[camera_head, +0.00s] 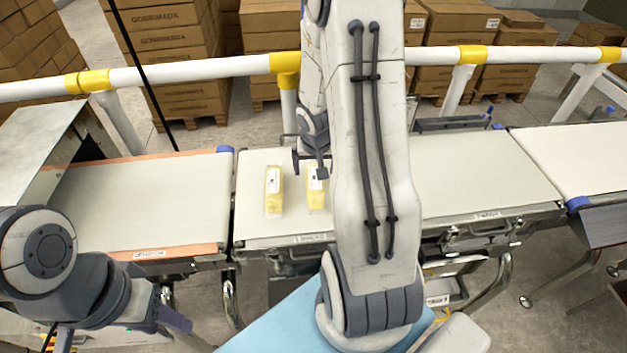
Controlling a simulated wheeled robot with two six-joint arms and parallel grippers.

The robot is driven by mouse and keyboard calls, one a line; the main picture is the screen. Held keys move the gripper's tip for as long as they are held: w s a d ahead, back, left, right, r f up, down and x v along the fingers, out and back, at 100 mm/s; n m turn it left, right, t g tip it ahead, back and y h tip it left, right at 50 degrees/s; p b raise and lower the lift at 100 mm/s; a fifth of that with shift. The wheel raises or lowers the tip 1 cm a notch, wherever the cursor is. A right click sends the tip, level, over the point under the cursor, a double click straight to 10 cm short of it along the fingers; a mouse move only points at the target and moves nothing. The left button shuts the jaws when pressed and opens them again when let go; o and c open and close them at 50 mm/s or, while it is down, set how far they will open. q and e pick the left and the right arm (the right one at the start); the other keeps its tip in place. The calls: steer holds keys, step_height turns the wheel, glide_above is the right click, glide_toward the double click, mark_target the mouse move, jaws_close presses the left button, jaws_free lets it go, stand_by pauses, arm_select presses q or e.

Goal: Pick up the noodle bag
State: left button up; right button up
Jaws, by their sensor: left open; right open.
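Two pale yellow bags with white labels lie on the middle belt (450,170). The left noodle bag (273,192) lies clear of my arms. The right noodle bag (316,190) is partly hidden at its right and far end by my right arm and gripper. My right gripper (310,163) is open, with its dark fingers over or just beyond the far end of the right bag; I cannot tell whether they touch it. My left gripper (173,318) is open and empty at the lower left, in front of the left belt and away from both bags.
The left belt (150,205) with orange edges and the white right belt (580,155) are empty. A white and yellow rail (200,68) runs behind the belts, with stacked cartons (165,45) beyond. A blue surface (285,325) lies in front, below my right arm.

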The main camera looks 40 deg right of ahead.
mark_target(315, 180)
steer(key=b+x, duration=0.5)
steer(key=x, duration=0.4)
steer(key=shift+d+f, duration=0.15)
steer(key=shift+f, duration=0.25)
steer(key=shift+r, duration=0.1)
steer(key=c, duration=1.5)
jaws_close()
steer(key=shift+r, duration=0.1)
